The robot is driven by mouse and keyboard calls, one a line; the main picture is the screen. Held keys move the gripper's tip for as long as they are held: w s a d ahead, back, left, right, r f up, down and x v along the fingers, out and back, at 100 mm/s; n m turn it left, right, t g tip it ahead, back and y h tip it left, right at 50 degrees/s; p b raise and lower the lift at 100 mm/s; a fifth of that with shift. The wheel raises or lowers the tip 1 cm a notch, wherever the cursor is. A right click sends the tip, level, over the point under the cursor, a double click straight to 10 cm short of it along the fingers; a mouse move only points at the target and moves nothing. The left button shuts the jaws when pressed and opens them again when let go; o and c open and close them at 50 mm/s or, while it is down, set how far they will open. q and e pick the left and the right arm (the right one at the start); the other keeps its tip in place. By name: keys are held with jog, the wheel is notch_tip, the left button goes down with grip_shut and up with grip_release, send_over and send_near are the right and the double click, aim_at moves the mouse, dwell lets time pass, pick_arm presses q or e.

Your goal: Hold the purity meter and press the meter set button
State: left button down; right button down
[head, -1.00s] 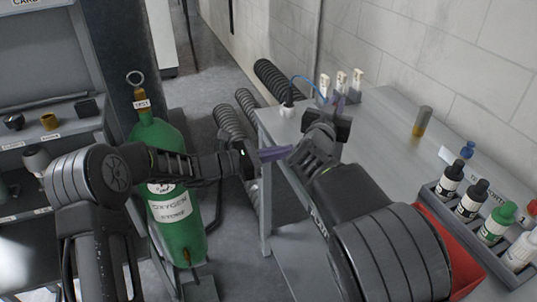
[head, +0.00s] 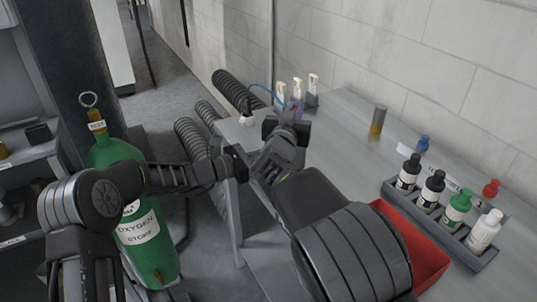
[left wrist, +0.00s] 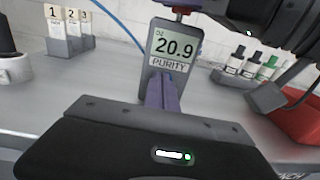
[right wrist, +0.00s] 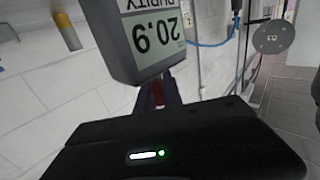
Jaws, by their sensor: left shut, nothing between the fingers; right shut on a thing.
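The purity meter (left wrist: 174,48) shows in the left wrist view with 20.9 on its screen. It also shows in the right wrist view (right wrist: 150,38), upside down there. My right gripper (right wrist: 160,92) is shut on the meter at its red part. My left gripper (left wrist: 165,88) is shut and empty, its purple fingertips in front of the meter's lower part, just below the PURITY label. Whether they touch it I cannot tell. The set button is not visible; the fingertips cover part of the meter's lower face. In the head view the meter is hidden by my right arm.
A grey bench (head: 345,130) runs along the wall. A green oxygen cylinder (head: 150,255) stands at left, close to my left arm.

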pick_arm(q)
jog(key=shift+d, duration=0.2)
pick_arm(e)
jog(key=shift+s+a, duration=0.1)
jog(key=shift+a, duration=0.3)
pick_arm(q)
jog(key=shift+a, duration=0.1)
jog(key=v, duration=1.4)
pick_arm(e)
jog(key=shift+d+f, duration=0.1)
jog(key=shift+d, duration=0.1)
pick_arm(q)
jog(key=shift+f, duration=0.1)
jog(key=shift+w, duration=0.1)
pick_arm(e)
jog(key=c, duration=1.4)
grip_release()
